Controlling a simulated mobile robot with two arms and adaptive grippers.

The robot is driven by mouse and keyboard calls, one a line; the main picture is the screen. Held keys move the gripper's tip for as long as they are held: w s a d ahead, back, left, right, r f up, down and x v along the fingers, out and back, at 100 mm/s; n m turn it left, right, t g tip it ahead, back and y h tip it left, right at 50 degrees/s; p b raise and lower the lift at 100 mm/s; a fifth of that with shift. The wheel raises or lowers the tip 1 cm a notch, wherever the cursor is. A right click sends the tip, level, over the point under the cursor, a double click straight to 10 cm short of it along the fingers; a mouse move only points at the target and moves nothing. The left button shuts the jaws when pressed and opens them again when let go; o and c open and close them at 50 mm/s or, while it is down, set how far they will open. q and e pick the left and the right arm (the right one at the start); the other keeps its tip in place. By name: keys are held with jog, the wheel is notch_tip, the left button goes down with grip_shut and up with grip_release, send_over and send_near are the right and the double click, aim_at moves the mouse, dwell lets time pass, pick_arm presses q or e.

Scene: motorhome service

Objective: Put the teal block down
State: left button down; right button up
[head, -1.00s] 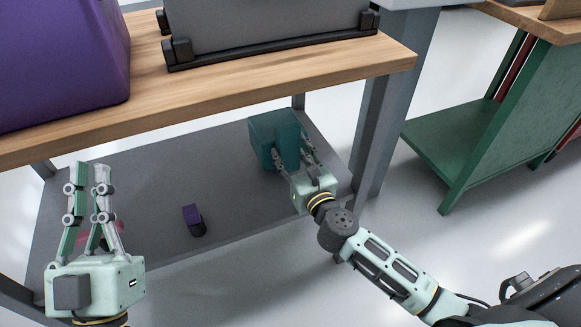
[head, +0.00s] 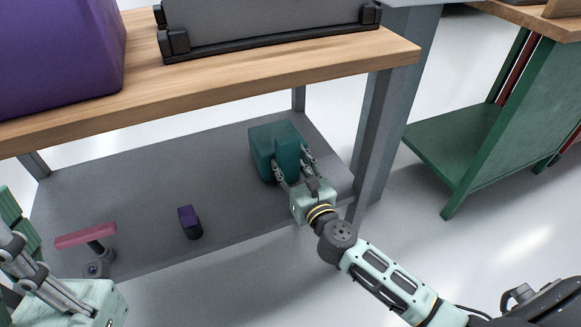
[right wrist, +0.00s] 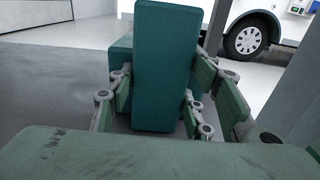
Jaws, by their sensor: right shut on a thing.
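The teal block (head: 263,152) is at the right end of the grey lower shelf (head: 150,165), under the wooden top. It shows a wide body and a narrower upright part towards me. My right gripper (head: 294,168) is shut on that narrower part. In the right wrist view the teal block (right wrist: 165,70) stands upright between the fingers and hides much of what is behind. Its underside is close to the shelf; I cannot tell whether it touches. My left gripper (head: 18,245) is cut off at the left edge, away from the block, its opening unclear.
A small purple block (head: 189,222) and a pink-topped tool-like thing (head: 86,236) are on the shelf to the left. A grey leg (head: 378,130) stands right of the block. The wooden top (head: 270,72) overhangs the shelf.

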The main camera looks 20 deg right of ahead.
dwell(0.3)
jog(key=o, duration=1.6)
jog(key=shift+f, duration=0.1)
jog(key=shift+o, duration=0.2)
